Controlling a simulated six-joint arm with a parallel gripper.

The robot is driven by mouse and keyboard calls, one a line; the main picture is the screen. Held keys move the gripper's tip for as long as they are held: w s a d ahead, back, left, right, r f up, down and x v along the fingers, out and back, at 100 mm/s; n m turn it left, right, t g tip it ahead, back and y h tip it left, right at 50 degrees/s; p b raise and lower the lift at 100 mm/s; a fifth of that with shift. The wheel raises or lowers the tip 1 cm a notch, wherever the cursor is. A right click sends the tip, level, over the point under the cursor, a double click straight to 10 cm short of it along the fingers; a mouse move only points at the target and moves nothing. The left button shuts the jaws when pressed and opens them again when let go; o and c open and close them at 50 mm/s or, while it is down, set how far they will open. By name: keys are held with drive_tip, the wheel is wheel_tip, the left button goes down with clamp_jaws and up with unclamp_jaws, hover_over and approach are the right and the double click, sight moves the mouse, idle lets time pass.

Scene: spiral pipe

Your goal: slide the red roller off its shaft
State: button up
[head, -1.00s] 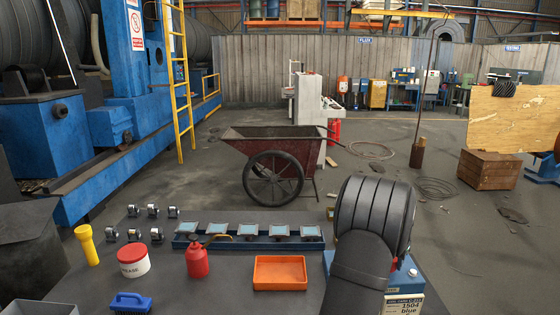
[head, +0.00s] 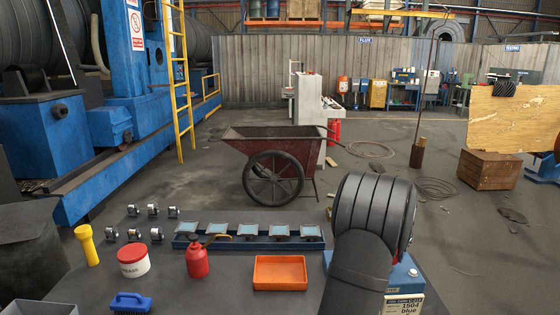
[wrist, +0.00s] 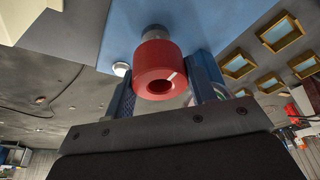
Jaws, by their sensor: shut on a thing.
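The red roller (wrist: 158,70) shows in the wrist view with its round bore and a white mark on its end face toward the camera. My gripper (wrist: 165,82) is shut on the roller, with one blue finger on each side of it. A short grey shaft end (wrist: 154,32) shows just behind the roller, in line with it, against a blue stand (wrist: 190,20). I cannot tell how far the shaft reaches into the roller.
On the bench, left of my arm, are an orange tray (head: 280,286), a red oil can (head: 197,261), a white grease tub (head: 133,262), a blue brush (head: 131,302) and a yellow torch (head: 87,245). A blue rack of framed plates (head: 250,243) and several small rollers stand behind them.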

drive_tip(key=shift+r, duration=2.55)
drive_tip(key=shift+s+d, duration=0.1)
drive_tip(key=s+d+f+m, duration=0.1)
drive_tip(key=s+d+f, duration=0.2)
drive_tip(key=s, duration=0.7)
drive_tip(key=s+d+f+m+g, duration=0.1)
drive_tip(key=s+d+f+m, duration=0.15)
drive_tip(key=s, duration=0.65)
drive_tip(key=s+d+f+m, duration=0.1)
drive_tip(key=s+d+f, duration=0.15)
drive_tip(key=s, duration=0.75)
drive_tip(key=shift+h, duration=0.4)
drive_tip(key=shift+a+x, duration=0.2)
drive_tip(key=shift+x, duration=1.25)
drive_tip(key=shift+a+x, duration=0.2)
drive_tip(key=shift+x, duration=1.25)
drive_tip(key=shift+s+f, duration=0.15)
drive_tip(key=o, duration=1.1)
drive_tip(key=shift+c, duration=0.2)
